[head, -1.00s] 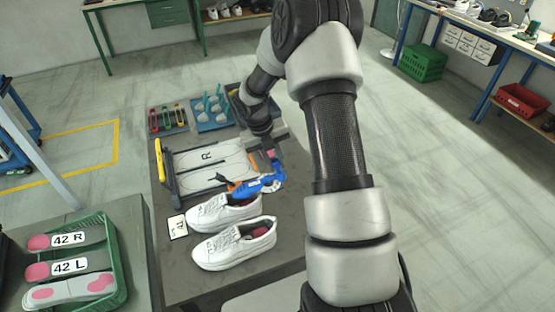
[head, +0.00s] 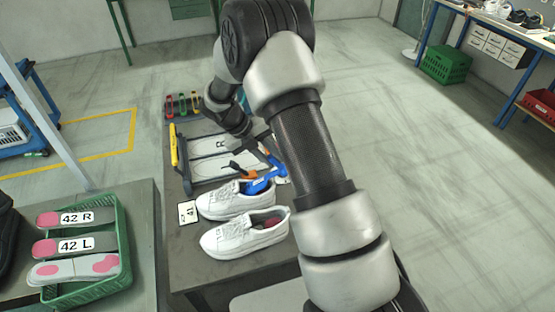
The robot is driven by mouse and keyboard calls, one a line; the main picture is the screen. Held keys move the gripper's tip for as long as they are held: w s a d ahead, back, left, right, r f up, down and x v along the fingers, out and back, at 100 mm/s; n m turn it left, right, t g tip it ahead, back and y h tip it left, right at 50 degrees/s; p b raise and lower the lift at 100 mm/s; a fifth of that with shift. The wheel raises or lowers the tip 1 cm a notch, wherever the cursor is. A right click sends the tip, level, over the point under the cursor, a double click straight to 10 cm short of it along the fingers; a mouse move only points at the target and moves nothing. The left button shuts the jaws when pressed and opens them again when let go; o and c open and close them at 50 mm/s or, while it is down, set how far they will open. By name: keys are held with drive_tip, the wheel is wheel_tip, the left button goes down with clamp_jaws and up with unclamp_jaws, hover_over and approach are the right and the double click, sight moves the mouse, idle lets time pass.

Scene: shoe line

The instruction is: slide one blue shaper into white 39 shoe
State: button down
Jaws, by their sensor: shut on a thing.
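Two white sneakers stand side by side on the dark table (head: 205,275), toes to the left: the rear shoe (head: 220,201) and the front shoe (head: 240,236). A small card (head: 189,212) by the rear shoe seems to read 41. The blue shaper (head: 262,182) is at the rear shoe's ankle opening, partly hidden by its collar. I cannot tell how deep it sits. My gripper (head: 271,163) is shut on the shaper from above and behind, and my arm partly hides it. The front shoe's opening shows a pink insole.
Behind the shoes lies a board (head: 208,166) with sole outlines, an R and a yellow-handled bar. A rack of coloured tools (head: 183,105) is farther back. A green crate (head: 122,240) of insoles labelled 42 R and 42 L stands at left.

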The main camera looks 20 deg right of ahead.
drive_tip(key=b, duration=0.3)
hover_over(264, 180)
drive_tip(key=a, duration=0.2)
drive_tip(key=shift+w+f, duration=0.25)
drive_tip(key=shift+f, duration=0.4)
drive_tip(key=shift+w+f, duration=0.2)
drive_tip(key=shift+f, duration=0.45)
drive_tip(key=shift+a+f+y, duration=0.3)
drive_tip(key=shift+f+y, duration=0.05)
drive_tip(key=shift+y, duration=0.15)
drive_tip(key=shift+s+d+f+y+p, duration=0.2)
drive_tip(key=shift+d+f+y+p, duration=0.1)
drive_tip(key=shift+f+y+p, duration=0.35)
drive_tip(key=shift+d+f+y, duration=0.15)
drive_tip(key=shift+f+y, duration=0.15)
drive_tip(key=shift+f, duration=0.3)
drive_tip(key=shift+d+f+y, duration=0.15)
drive_tip(key=shift+f+y, duration=0.1)
drive_tip(key=shift+f, duration=0.35)
drive_tip(key=shift+d+f+t+y+p, duration=0.15)
drive_tip(key=shift+d+f+y+p, duration=0.15)
drive_tip(key=shift+f+y, duration=0.35)
drive_tip(key=shift+d+f+t+y+p, duration=0.2)
drive_tip(key=shift+d+f+y, duration=0.25)
drive_tip(key=shift+f, duration=0.25)
